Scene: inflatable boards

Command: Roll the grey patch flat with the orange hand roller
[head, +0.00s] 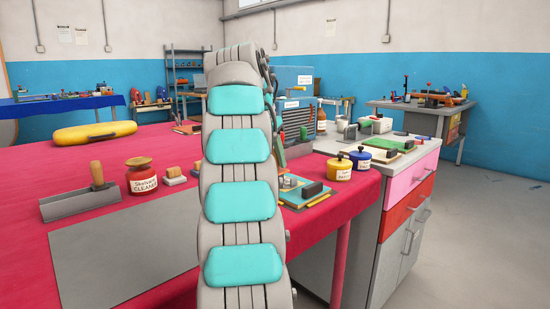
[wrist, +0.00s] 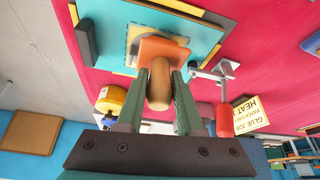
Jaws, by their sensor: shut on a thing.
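My gripper (wrist: 159,78) is shut on the wooden handle of the orange hand roller (wrist: 165,50), whose orange head points away from the fingers. In the head view the teal board (head: 291,197) lies on the red table beside my arm, which hides the gripper and roller.
A dark block (wrist: 87,39) stands at the board's edge; a yellow pot (wrist: 111,99) and a red-handled metal tool (wrist: 225,120) are close to the fingers.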

